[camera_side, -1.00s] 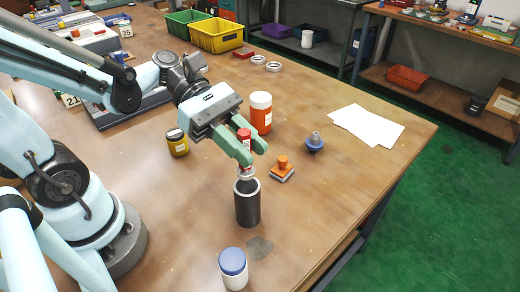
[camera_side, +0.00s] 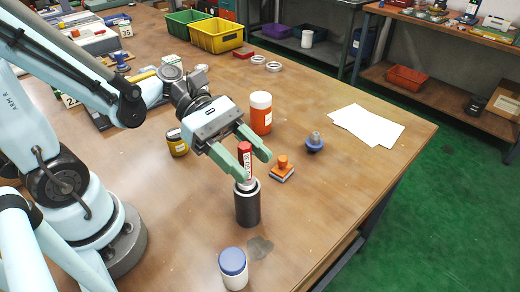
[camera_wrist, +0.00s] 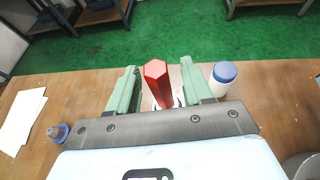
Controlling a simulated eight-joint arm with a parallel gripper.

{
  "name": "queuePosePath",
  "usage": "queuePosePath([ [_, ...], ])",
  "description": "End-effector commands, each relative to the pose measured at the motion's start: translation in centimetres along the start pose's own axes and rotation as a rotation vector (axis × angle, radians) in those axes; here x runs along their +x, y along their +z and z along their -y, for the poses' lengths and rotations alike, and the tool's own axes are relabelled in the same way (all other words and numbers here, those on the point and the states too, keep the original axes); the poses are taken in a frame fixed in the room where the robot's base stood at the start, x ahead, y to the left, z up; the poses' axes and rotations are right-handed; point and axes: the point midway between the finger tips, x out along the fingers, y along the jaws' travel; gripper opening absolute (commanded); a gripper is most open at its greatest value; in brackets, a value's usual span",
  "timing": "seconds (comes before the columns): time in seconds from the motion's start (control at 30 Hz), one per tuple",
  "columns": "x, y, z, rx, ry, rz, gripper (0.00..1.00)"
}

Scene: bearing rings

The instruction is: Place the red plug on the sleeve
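The red plug (camera_side: 244,160) has a white label and a silver lower part. It stands upright on the black sleeve (camera_side: 248,207), with the silver part at the sleeve's mouth. How deep it sits inside is hidden. My gripper (camera_side: 254,158) is open, with its green fingers on either side of the plug's red part. In the wrist view the red plug (camera_wrist: 157,84) stands between the spread fingers (camera_wrist: 160,92), with gaps on both sides.
A white jar with a blue lid (camera_side: 233,268) stands in front of the sleeve. An orange bottle (camera_side: 260,113), a yellow jar (camera_side: 177,143), an orange-knobbed block (camera_side: 282,170) and a blue knobbed part (camera_side: 314,143) stand around. White papers (camera_side: 367,125) lie to the right.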

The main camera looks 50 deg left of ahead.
Motion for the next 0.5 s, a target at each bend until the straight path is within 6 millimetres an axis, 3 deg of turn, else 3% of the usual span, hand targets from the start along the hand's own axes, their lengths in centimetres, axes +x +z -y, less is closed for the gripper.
queuePosePath([
  [0.3,-0.1,0.3,0.0,0.0,0.0,0.0,0.5],
  [0.5,-2.6,0.2,-0.1,-0.003,0.005,0.0,0.5],
])
